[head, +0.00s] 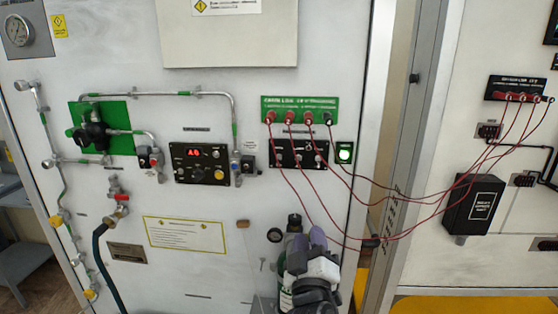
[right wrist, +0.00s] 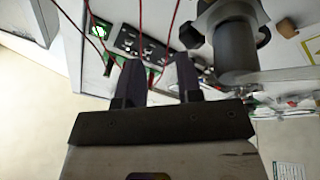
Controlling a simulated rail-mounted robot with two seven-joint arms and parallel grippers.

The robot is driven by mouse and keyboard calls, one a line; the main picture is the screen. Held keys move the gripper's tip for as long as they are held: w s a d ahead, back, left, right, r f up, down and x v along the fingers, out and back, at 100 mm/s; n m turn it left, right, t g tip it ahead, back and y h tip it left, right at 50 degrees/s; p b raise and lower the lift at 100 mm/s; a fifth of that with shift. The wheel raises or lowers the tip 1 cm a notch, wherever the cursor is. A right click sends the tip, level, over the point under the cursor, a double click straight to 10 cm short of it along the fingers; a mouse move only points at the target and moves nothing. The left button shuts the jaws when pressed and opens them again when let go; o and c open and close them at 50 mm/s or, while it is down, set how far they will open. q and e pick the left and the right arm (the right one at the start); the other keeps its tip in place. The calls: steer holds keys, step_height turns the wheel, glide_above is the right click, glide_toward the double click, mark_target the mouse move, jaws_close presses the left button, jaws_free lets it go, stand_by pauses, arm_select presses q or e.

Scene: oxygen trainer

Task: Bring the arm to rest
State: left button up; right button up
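My right gripper (head: 308,246) is low in the middle of the head view, in front of the white panel wall and beside the dark-topped gas bottle (head: 294,222). In the right wrist view its two dark fingers (right wrist: 159,76) stand apart with nothing between them, so it is open and empty. A grey cylindrical fitting with black knobs (right wrist: 236,42) is to the right of the fingers there; I cannot tell whether they touch. My left gripper is in neither view.
Red cables (head: 415,195) hang from the green-labelled terminal panel (head: 300,105) across to the right-hand black terminal block (head: 517,87), passing close to my right gripper. A lit green switch (head: 344,152), red-digit display box (head: 202,163) and piping (head: 160,94) are on the wall.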

steer(key=s+d+f+m+g+y+p, duration=0.1)
steer(key=s+d+f+m+g+p, duration=0.15)
steer(key=s+d+f+g, duration=0.65)
steer(key=s+d+f+m+g+p, duration=0.1)
steer(key=s+f+m+g+p, duration=0.15)
steer(key=s+f, duration=1.25)
steer(key=s+d+f+m+g+y+p, duration=0.1)
steer(key=s+d+f+g+p, duration=0.45)
steer(key=s, duration=1.25)
step_height(320, 180, up, 36)
steer(key=p, duration=3.6)
steer(key=shift+a+r+g, duration=0.2)
steer(key=shift+g, duration=0.2)
steer(key=shift+s, duration=0.1)
